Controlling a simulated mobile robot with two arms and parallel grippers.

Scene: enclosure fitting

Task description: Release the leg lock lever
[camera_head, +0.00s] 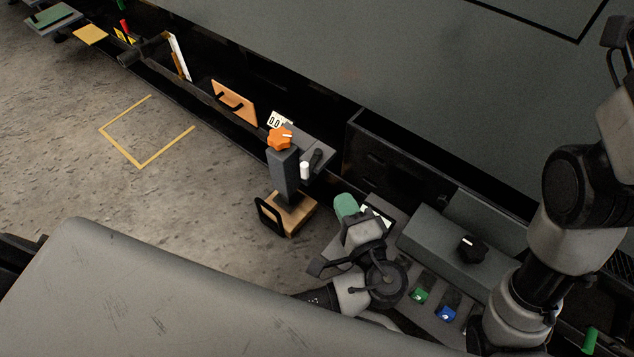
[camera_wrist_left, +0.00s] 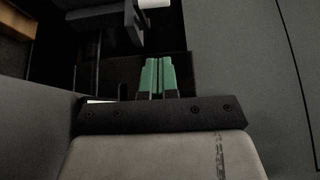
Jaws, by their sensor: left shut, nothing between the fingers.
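A dark grey post (camera_head: 284,175) with an orange star knob (camera_head: 280,138) stands upright on a wooden block. On its right side is a short dark lever with a white end (camera_head: 305,170), which I take for the leg lock lever. A white cylinder end (camera_wrist_left: 153,3) on a dark part shows at the top of the left wrist view. My left gripper (camera_head: 346,205) has green fingertips (camera_wrist_left: 157,76), shut together with nothing between them. It is below and right of the lever, apart from it. My right gripper is not visible.
A grey box with a black knob (camera_head: 471,248) and a panel with green (camera_head: 419,296) and blue (camera_head: 446,314) switches lie right of my left gripper. A black loop handle (camera_head: 268,216) is beside the post. An orange panel (camera_head: 234,102) stands farther back.

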